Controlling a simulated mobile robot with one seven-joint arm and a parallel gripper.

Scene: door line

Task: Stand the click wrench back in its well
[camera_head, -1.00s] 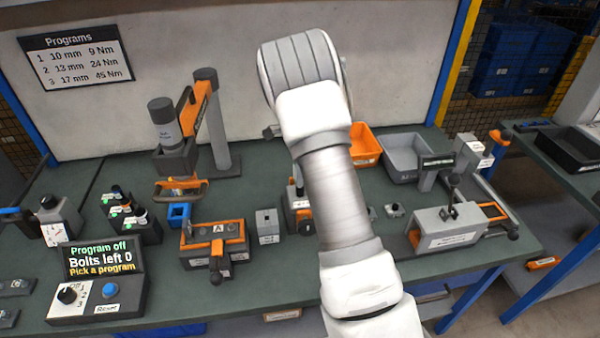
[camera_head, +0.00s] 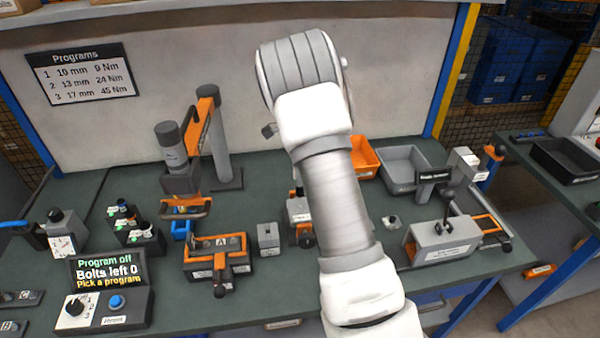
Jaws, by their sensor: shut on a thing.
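My arm (camera_head: 335,200) rises through the middle of the head view, with its rounded grey wrist (camera_head: 300,75) at the top. My gripper is hidden behind the arm, so what it holds does not show. I cannot make out the click wrench for certain. Its well cannot be picked out for certain either. A grey labelled block (camera_head: 440,242) with a dark upright lever stands on the right of the bench. An orange-topped post (camera_head: 492,165) stands behind it.
The green bench (camera_head: 330,310) carries a driver on an orange arm (camera_head: 200,130), a fixture marked A (camera_head: 217,258), and a program box (camera_head: 105,300) reading "Program off, Bolts left 0". An orange bin (camera_head: 364,158) and a grey bin (camera_head: 405,165) stand behind my arm. A second bench (camera_head: 560,210) is at right.

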